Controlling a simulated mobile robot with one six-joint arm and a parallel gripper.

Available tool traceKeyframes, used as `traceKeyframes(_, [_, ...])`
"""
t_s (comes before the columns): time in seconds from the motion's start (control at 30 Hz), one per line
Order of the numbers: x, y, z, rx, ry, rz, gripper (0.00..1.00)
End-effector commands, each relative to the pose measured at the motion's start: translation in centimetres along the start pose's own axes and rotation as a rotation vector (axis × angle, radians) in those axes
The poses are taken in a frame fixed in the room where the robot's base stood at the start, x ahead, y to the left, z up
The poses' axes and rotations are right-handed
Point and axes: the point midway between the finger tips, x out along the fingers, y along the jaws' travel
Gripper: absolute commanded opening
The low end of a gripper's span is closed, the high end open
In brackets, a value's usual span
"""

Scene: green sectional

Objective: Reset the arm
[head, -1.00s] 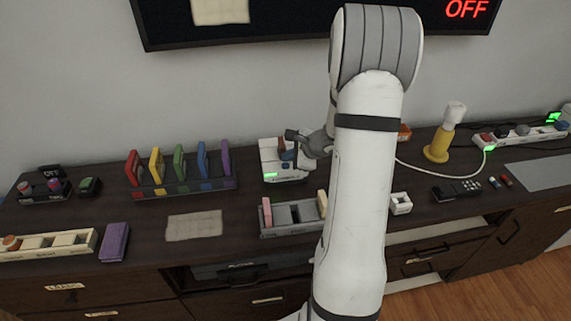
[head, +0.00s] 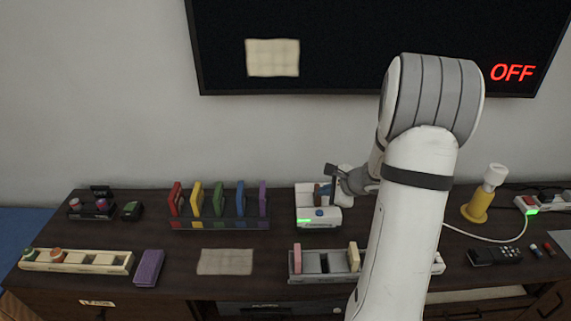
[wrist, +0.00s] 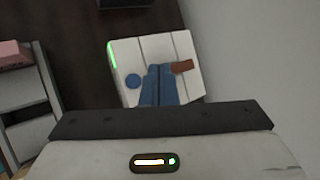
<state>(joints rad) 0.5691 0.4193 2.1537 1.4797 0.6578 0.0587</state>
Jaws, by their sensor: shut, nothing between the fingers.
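My arm rises at the right of centre in the head view and bends over the dark cabinet top. My gripper (head: 329,197) points down over the white device (head: 318,219), at the back of the cabinet. In the wrist view my gripper (wrist: 160,70) shows two blue fingers side by side, shut with nothing between them. The white device (wrist: 126,54) lies below them, with a green light strip, a round blue button (wrist: 133,81) and a brown piece (wrist: 182,66). Whether the fingertips touch the device is unclear.
Left of the device stands a rack (head: 220,224) of coloured cases. In front are a grey tray (head: 324,278) with pink and cream blocks and a beige cloth (head: 226,262). A yellow lamp (head: 478,206) stands to the right. A screen (head: 370,45) reading OFF hangs behind.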

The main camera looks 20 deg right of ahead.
Motion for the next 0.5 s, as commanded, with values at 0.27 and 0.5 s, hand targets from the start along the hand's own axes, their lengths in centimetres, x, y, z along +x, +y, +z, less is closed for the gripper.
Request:
traceKeyframes(0.27, [-1.6,1.4,5.2,-0.209,-0.046,0.075,0.0])
traceKeyframes(0.5, [-7.1,8.0,15.1,-0.778,-0.127,0.288,0.0])
